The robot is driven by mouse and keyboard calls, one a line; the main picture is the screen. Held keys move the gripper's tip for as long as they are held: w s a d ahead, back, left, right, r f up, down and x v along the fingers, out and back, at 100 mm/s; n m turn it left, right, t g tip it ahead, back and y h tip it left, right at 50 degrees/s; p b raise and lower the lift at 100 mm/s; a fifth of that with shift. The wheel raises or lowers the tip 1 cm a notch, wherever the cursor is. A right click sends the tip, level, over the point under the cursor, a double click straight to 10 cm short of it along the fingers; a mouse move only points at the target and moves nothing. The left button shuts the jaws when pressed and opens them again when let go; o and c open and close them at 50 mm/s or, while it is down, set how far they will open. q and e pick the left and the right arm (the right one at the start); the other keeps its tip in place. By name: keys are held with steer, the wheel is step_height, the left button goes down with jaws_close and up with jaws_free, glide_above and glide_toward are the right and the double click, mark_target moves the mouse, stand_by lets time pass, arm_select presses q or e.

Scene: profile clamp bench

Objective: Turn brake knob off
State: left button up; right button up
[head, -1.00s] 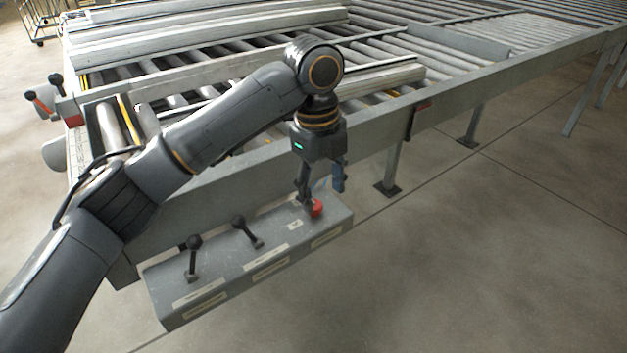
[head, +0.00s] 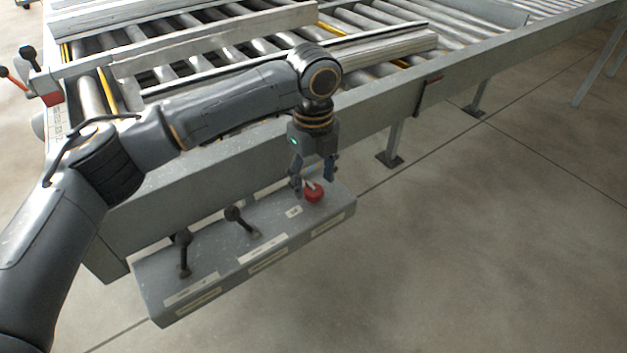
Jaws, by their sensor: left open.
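I cannot tell whether either finger touches the knob. My right gripper is out of view.
Two black levers, a left one (head: 184,254) and a middle one (head: 241,221), stand on the box left of the knob. Behind is the roller bench (head: 380,103) with metal profiles (head: 377,52) on it. The floor (head: 470,250) at the right is clear.

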arm_select(q)
steer(key=shift+f, duration=0.75)
steer(key=shift+c, duration=0.9)
steer(key=c, duration=1)
steer(key=shift+p, duration=0.6)
steer(key=n+p, duration=0.2)
steer(key=p, duration=0.1)
steer(key=n+p, duration=0.2)
steer(key=p, duration=0.2)
steer(key=n+p, duration=0.2)
steer(key=p, duration=0.1)
steer(key=shift+r+n, duration=0.35)
steer(key=shift+n, duration=0.05)
steer(key=n+p, duration=0.8)
steer(key=p, duration=0.1)
steer(key=shift+f, duration=0.2)
steer(key=shift+f+n+p, duration=0.2)
steer(key=shift+n+p, duration=1.25)
steer(key=shift+n, duration=0.15)
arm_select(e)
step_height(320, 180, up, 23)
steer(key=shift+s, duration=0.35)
